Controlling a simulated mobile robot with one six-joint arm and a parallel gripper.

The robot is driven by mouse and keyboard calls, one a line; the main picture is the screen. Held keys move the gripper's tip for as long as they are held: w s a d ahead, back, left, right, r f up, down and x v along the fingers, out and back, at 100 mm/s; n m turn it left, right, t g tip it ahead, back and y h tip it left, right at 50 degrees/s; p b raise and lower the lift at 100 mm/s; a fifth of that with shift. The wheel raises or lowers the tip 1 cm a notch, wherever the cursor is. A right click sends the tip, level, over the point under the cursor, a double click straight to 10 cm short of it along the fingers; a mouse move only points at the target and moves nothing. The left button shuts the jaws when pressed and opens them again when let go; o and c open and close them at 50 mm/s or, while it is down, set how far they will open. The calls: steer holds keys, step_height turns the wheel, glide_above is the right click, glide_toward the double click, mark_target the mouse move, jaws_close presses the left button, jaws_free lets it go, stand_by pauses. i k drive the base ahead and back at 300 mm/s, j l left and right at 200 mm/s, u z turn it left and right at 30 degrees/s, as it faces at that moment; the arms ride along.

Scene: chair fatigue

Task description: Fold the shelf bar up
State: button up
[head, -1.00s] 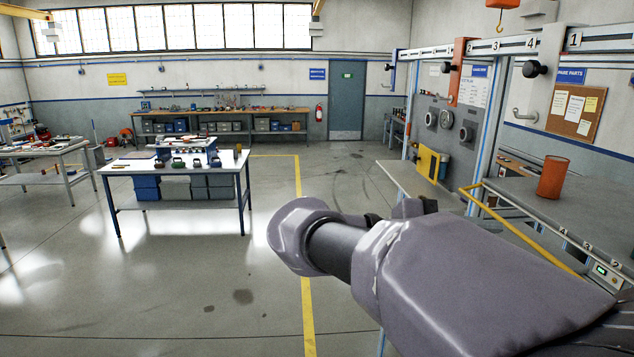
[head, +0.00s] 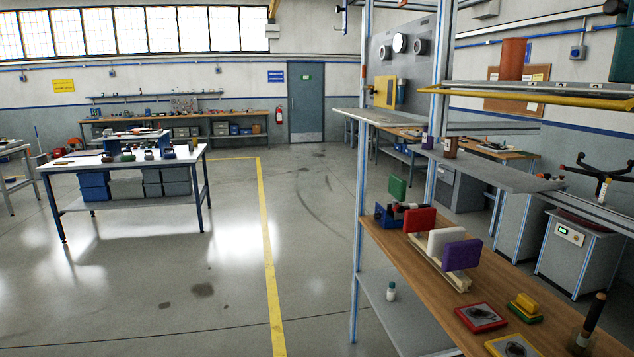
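The yellow shelf bar (head: 540,96) runs almost level at the upper right, along the front of a raised grey shelf (head: 590,88). An orange cylinder (head: 512,58) stands on that shelf, behind the bar. My gripper and arm are not in the picture, so I cannot tell how the gripper stands relative to the bar.
Below are a grey shelf (head: 500,170) and a wooden shelf (head: 420,262) holding red, white and purple blocks. A white-topped table (head: 75,166) is at the left. The floor (head: 290,220) between is clear.

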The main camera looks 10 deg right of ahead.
mark_target(625, 105)
steer(key=z, duration=1.3)
steer(key=j, duration=0.85)
